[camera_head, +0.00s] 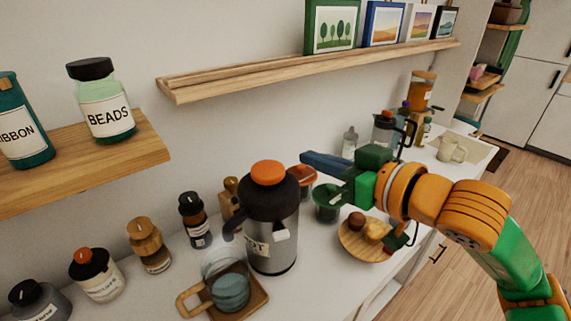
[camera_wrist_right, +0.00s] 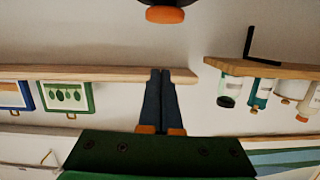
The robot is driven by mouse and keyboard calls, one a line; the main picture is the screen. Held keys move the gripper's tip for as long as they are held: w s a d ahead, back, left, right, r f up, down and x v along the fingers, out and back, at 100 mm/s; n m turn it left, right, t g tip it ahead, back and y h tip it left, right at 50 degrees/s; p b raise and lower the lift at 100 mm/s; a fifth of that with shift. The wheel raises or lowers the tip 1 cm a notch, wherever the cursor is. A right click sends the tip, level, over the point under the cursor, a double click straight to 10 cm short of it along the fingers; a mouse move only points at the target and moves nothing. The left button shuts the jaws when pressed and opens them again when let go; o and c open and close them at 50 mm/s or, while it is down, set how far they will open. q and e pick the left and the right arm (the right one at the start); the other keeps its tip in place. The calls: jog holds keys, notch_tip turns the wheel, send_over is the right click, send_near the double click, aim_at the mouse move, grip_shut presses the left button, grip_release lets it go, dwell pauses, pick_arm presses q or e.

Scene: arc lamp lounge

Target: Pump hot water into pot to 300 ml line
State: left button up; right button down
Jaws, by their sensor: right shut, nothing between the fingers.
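The pump flask (camera_head: 272,235) stands on the counter, a dark grey body with a black top and an orange pump button (camera_head: 268,172). The button also shows at the top of the right wrist view (camera_wrist_right: 165,14). The glass pot (camera_head: 229,290) with a wooden handle sits on a wooden tray (camera_head: 256,301) in front of the flask, below its spout. A bluish-teal content or tint shows low in the pot; its level against any line is too small to read. My right gripper (camera_head: 306,160) is shut and empty, its blue fingers pointing left, just right of the button and apart from it. My left gripper is out of view.
Several bottles and jars (camera_head: 97,277) line the wall to the left. A dark green cup (camera_head: 327,203) and a round wooden plate of food (camera_head: 364,243) stand right of the flask. A wall shelf (camera_head: 300,72) with pictures runs above, and another shelf (camera_head: 90,165) holds jars.

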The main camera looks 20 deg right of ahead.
jog(key=p, duration=0.3)
send_over(279, 174)
jog(key=f, duration=0.2)
notch_tip(279, 174, down, 4)
jog(key=shift+r, duration=0.25)
jog(key=shift+f, duration=0.35)
notch_tip(279, 174, down, 2)
jog(key=shift+f+b, duration=0.1)
jog(key=shift+b, duration=0.2)
